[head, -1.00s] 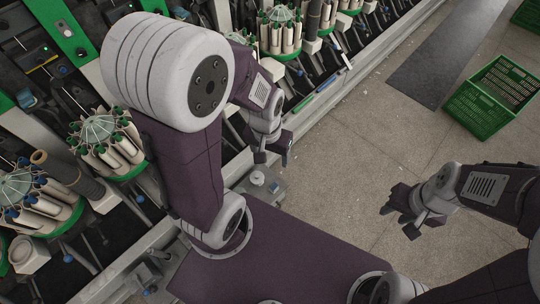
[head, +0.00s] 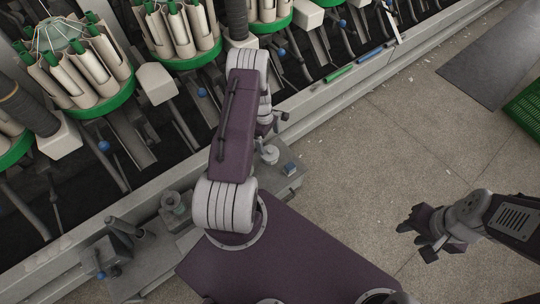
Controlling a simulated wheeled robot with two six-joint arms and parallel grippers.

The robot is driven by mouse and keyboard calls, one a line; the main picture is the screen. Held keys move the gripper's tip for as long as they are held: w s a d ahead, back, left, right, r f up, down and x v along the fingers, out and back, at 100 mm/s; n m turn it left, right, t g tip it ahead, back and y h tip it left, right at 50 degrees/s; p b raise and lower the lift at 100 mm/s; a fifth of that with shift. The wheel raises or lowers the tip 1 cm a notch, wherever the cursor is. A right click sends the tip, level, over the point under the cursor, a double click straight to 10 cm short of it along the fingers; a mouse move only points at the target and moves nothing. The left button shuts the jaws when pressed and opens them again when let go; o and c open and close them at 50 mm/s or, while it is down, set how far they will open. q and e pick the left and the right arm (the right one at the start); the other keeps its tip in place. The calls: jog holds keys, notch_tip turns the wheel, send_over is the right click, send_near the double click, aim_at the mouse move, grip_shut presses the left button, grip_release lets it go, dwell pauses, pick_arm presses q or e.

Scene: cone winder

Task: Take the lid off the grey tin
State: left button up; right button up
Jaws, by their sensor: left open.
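A small pale grey round piece (head: 270,153), which looks like the lidded tin, stands on a grey ledge (head: 287,185) beside the machine's rail. It is small, and I cannot make out the seam of a lid. My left gripper (head: 273,128) is just beyond it in the picture, partly hidden behind my own arm. It is open, and I see nothing between its fingers. My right gripper (head: 415,237) hangs over the bare floor at the right, open and empty, far from the tin.
A small blue-topped block (head: 289,168) is close to the tin. A grey-green round pot (head: 173,203) and a grey fixture (head: 117,246) with levers stand further left. Cone carousels (head: 75,65) line the machine. A green crate (head: 527,110) stands on the floor at right; the floor between is clear.

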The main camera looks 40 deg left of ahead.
aim_at(270, 150)
pick_arm(q)
notch_tip(270, 150, down, 3)
jog(key=shift+d+f+b, duration=0.15)
jog(key=shift+b, duration=0.45)
jog(key=f+b, duration=0.3)
jog(key=f, duration=0.2)
jog(key=shift+d+f, duration=0.1)
jog(key=shift+d, duration=0.1)
jog(key=shift+c, duration=0.3)
jog(key=c, duration=1.3)
jog(key=shift+r+p, duration=0.3)
jog(key=shift+r, duration=0.4)
jog(key=r+p, duration=0.1)
jog(key=r, duration=0.1)
jog(key=r+p, duration=0.1)
jog(key=r, duration=0.1)
jog(key=shift+s+d+p, duration=0.2)
jog(key=shift+d+p, duration=0.15)
jog(key=shift+d, duration=0.05)
jog(key=s+d+r+p, duration=0.1)
jog(key=d+r, duration=0.1)
jog(key=d, duration=0.1)
jog(key=s+d+r+p, duration=0.1)
jog(key=d+r, duration=0.1)
jog(key=d, duration=0.1)
jog(key=s+d+r, duration=0.2)
jog(key=d, duration=0.2)
jog(key=shift+s+p, duration=0.1)
jog(key=shift+p, duration=0.3)
